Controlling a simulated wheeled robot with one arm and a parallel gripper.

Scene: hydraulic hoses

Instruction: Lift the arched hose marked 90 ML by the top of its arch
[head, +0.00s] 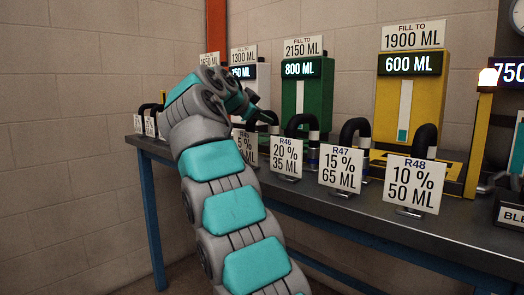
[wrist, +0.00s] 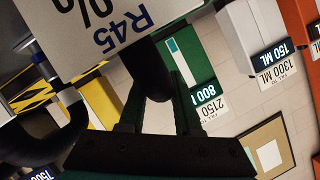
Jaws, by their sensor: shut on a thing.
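My gripper (head: 246,108) is at the black arched hose (head: 268,117) behind the R45 sign (head: 247,146). The wrist view shows the dark hose (wrist: 150,72) between my two fingers (wrist: 156,108), which are shut on it. The R45 sign (wrist: 105,35) is close in front of the camera there. My arm covers part of this sign in the head view; its bottom line appears to end in "5 ML". I can read no 90 ML marking in either view. Whether the hose is clear of the bench is hidden.
Arched hoses stand right behind signs R46 (head: 286,157), R47 (head: 341,168) and R48 (head: 414,185). Several small signs (head: 149,126) stand at the bench's left end. Green (head: 308,100) and yellow (head: 410,95) machines stand behind. The grey bench (head: 440,228) has a narrow clear front strip.

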